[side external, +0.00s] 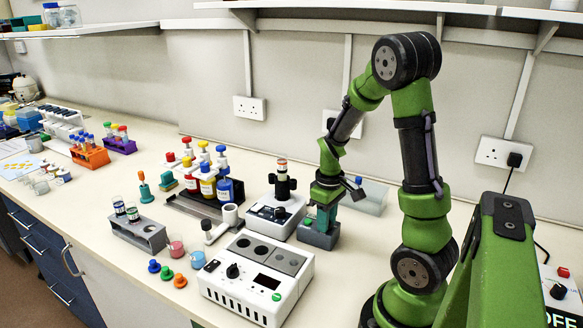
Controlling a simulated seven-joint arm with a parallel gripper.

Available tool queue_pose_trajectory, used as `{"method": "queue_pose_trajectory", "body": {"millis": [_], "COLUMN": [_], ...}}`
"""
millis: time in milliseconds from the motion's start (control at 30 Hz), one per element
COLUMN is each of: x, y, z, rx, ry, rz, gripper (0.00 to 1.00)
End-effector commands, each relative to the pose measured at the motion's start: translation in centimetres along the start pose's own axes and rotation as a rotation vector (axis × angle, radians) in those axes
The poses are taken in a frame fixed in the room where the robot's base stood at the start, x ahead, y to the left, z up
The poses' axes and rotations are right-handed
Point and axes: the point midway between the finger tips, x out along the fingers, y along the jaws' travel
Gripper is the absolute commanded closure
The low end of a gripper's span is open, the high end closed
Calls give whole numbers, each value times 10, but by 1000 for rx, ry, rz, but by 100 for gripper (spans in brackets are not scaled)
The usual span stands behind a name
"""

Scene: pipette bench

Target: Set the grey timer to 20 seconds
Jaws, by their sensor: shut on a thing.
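My gripper (327,194) points down right of the bench's middle, shut on a teal upright piece (322,219). This piece stands at a dark grey block (318,238) on the bench; I cannot tell whether they are joined. No thing is clearly readable as the grey timer, and I see no seconds reading. The grey block may be it, but its face is too small and partly hidden to tell. A white box with a black knob (233,271) and a dark display (267,282) stands in front, apart from my gripper.
A white mixer (275,215) stands close left of my gripper. A pale tray (363,196) lies behind right. Coloured bottles (208,187) stand in a dark rack further left. A box reading OFF (560,318) is at the right edge. Bare bench lies right of the white box.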

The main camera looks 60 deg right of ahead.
Motion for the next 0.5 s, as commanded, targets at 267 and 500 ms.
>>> {"method": "queue_pose_trajectory", "body": {"millis": [267, 500], "x": [-1, -1], "y": [0, 0], "z": [0, 0], "rx": [118, 323], "ry": [1, 1], "rz": [0, 0], "gripper": [100, 100]}}
